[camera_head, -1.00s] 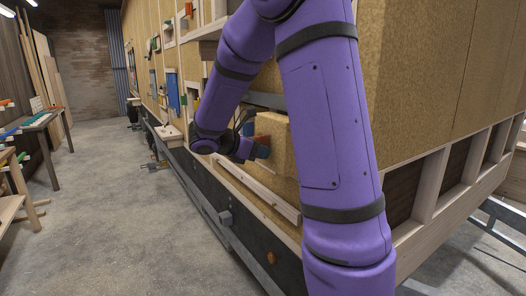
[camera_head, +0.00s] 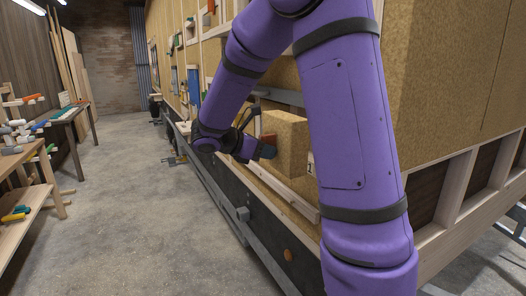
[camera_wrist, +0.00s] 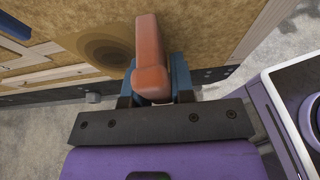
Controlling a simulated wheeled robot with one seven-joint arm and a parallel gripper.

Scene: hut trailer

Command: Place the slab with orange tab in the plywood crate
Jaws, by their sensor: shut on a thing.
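The slab (camera_head: 289,130) is a thick, tan, fibrous block at the trailer's side wall, in the middle of the head view. Its orange tab (camera_head: 269,137) points toward my gripper (camera_head: 267,151). In the wrist view the tab (camera_wrist: 149,62) stands between the blue-grey fingers of my gripper (camera_wrist: 155,88), which is shut on it. The slab's tan face (camera_wrist: 95,45), with a round dark patch, seems to fill the area beyond the tab. My arm covers part of the wall right of the slab. I cannot make out a plywood crate in either view.
The trailer's long wall (camera_head: 450,70) fills the right side, with timber studs and a grey metal rail along its foot. A work table (camera_head: 28,150) with coloured tools stands at the left, and another table (camera_head: 75,118) behind it. The concrete floor (camera_head: 130,190) between is clear.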

